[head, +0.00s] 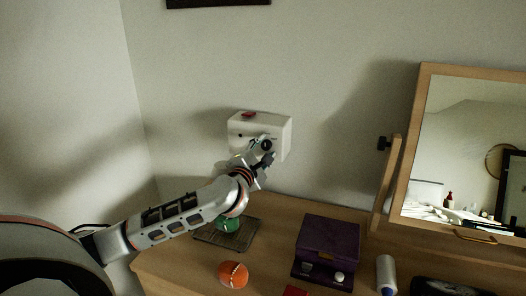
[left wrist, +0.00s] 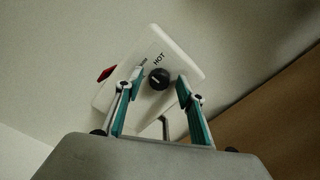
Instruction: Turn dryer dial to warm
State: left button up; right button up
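The dryer (head: 245,126) is a white box on the wall in the head view, with a red piece (head: 249,114) on top. It fills the middle of the left wrist view (left wrist: 182,58). Its round black dial (left wrist: 159,78) has a small light mark on it, and the word HOT is printed beside it. My left gripper (head: 264,156) is at the dryer's front. In the left wrist view its two fingers (left wrist: 161,82) are spread, one on each side of the dial, with gaps visible. I cannot tell how far the fingertips are from the dial face. My right gripper is not in view.
A wooden dresser below holds a purple box (head: 330,240), an orange ball (head: 233,274), a green item (head: 229,223) on a dark tray (head: 241,240), and a white-blue cylinder (head: 386,272). A wood-framed mirror (head: 411,150) stands at the right. The wall around the dryer is clear.

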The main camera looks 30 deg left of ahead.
pick_arm(q)
jog(key=v, duration=1.2)
jog(key=shift+f, duration=0.1)
